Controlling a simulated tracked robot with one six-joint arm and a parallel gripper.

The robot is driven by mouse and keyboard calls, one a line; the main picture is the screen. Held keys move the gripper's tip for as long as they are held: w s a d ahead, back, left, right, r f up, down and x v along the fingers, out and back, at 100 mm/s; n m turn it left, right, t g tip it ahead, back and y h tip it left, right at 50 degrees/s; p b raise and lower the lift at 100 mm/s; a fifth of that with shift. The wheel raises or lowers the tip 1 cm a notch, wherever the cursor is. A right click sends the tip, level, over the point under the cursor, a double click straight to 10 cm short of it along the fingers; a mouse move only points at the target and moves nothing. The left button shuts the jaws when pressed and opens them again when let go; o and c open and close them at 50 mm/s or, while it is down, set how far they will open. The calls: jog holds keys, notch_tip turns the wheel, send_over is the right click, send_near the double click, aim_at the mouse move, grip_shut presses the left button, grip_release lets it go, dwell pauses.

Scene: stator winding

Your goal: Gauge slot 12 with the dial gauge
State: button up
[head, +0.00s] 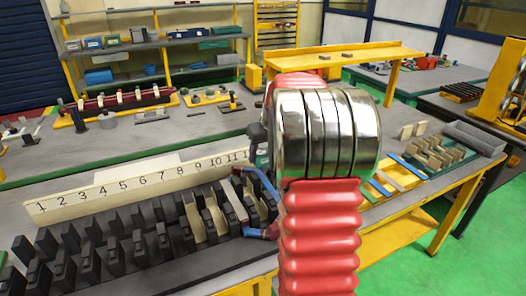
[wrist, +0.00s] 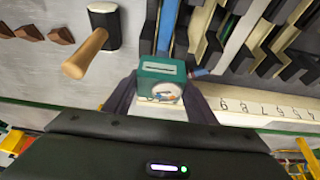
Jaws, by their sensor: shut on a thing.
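The dial gauge (wrist: 160,85), a teal body with a white dial face, sits between the dark jaws of my gripper (wrist: 160,100) in the wrist view. My gripper is shut on it. A blue strip (wrist: 167,30) shows just beyond the gauge; I cannot tell whether it belongs to it. The stator (head: 120,240), with rows of dark teeth, lies on the bench at the left in the head view. Its cream number strip (head: 130,187) reads 1 to 11; the place of slot 12 is hidden behind my arm. In the head view my arm hides most of the gripper.
A mallet (wrist: 90,52) with a wooden handle and brown wedges (wrist: 30,33) lie left of the gauge in the wrist view. A green tray (head: 440,158) with cream pieces stands right of my arm. A yellow rack (head: 340,56) stands behind.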

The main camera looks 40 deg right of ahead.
aim_at(263, 163)
jog(key=shift+f, duration=2)
jog(key=o, duration=1.1)
jog(key=v, duration=1.3)
jog(key=shift+s+a+r, duration=0.1)
jog(key=shift+s+r, duration=0.05)
jog(key=shift+r, duration=0.15)
dwell(0.8)
